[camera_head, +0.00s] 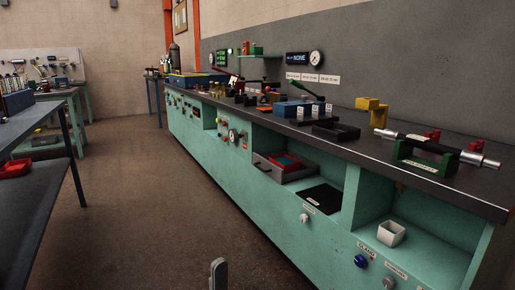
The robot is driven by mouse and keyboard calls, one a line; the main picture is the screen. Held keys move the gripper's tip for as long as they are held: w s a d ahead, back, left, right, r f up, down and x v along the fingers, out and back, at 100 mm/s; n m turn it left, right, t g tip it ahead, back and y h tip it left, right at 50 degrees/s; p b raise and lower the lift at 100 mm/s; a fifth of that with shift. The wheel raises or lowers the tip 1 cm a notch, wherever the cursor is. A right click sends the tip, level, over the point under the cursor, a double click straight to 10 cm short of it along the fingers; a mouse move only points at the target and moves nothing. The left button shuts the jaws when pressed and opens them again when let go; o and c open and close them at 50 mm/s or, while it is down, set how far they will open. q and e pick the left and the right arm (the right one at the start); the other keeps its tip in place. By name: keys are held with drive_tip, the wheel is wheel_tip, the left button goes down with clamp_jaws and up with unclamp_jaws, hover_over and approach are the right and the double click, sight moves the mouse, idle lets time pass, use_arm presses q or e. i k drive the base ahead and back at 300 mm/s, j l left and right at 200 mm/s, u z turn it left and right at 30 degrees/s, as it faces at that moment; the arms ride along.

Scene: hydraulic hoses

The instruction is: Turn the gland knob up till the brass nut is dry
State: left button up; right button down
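A blue round knob (361,261) sits on the bench's green front at the lower right, under a small label (366,249) that seems to read GLAND. I cannot make out a brass nut. A dark cylinder with bright metal ends (479,159) lies in a green cradle (408,154) on the bench top above. A grey upright piece (218,273) at the bottom edge looks like a fingertip of my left gripper, well left of the blue knob and apart from it. Its opening is cut off. My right gripper is not in view.
A pale knob (389,283) is right of the blue one, and a white knob (304,218) further left. The brown floor (130,200) is clear.

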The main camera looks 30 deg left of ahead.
sight(359, 261)
drive_tip(key=i+l+z, duration=0.1)
drive_tip(key=i+l, duration=0.35)
drive_tip(key=i+l+z, duration=0.15)
drive_tip(key=i+l, duration=0.25)
drive_tip(key=i, duration=0.1)
